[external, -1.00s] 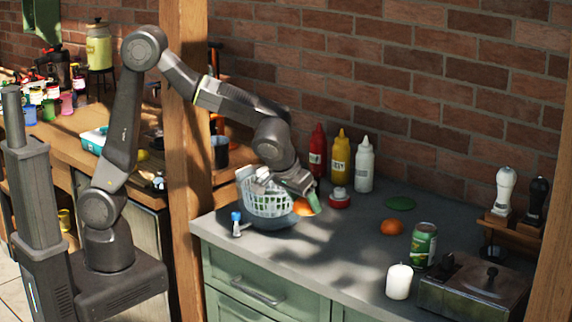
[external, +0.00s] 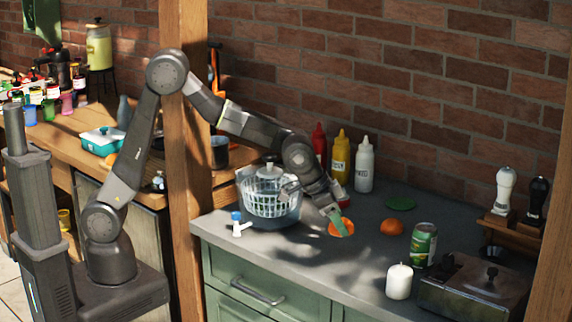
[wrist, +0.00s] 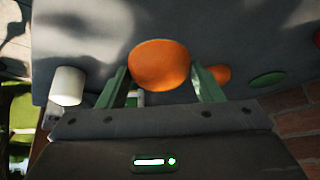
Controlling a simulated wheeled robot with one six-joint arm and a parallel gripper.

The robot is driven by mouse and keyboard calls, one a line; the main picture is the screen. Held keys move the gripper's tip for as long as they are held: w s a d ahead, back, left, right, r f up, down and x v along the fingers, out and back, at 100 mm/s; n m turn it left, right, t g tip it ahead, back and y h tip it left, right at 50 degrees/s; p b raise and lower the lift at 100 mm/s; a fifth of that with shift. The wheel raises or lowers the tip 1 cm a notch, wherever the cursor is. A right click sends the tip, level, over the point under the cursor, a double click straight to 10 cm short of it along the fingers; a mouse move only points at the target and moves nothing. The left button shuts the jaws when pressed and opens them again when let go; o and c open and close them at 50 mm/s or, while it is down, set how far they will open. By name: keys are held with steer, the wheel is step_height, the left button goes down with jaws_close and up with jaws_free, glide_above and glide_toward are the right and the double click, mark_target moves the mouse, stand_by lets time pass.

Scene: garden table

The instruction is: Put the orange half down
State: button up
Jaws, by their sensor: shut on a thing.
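The orange half (external: 341,227) is at my gripper's fingertips, at or just above the grey counter, right of the white basket. My gripper (external: 337,219) points down with its green fingers shut on it. In the wrist view the orange half (wrist: 160,65) sits between the two green fingers (wrist: 162,82), its rounded side toward the camera. I cannot tell whether it touches the counter.
A whole orange (external: 392,227) lies to the right, with a green disc (external: 400,203) behind it. A white basket (external: 268,194) stands left, sauce bottles (external: 341,154) behind. A can (external: 423,244), white candle (external: 399,281) and metal box (external: 474,288) are at front right.

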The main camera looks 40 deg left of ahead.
mark_target(344, 255)
steer(key=shift+f, duration=3.4)
steer(key=shift+f, duration=0.1)
steer(key=o, duration=1.1)
steer(key=shift+r+p, duration=0.2)
steer(key=shift+p, duration=0.1)
steer(key=b+v, duration=0.1)
steer(key=v, duration=1)
steer(key=shift+s+a+r, duration=0.15)
steer(key=shift+a+r, duration=0.05)
steer(key=shift+r, duration=0.1)
steer(key=shift+c, duration=0.8)
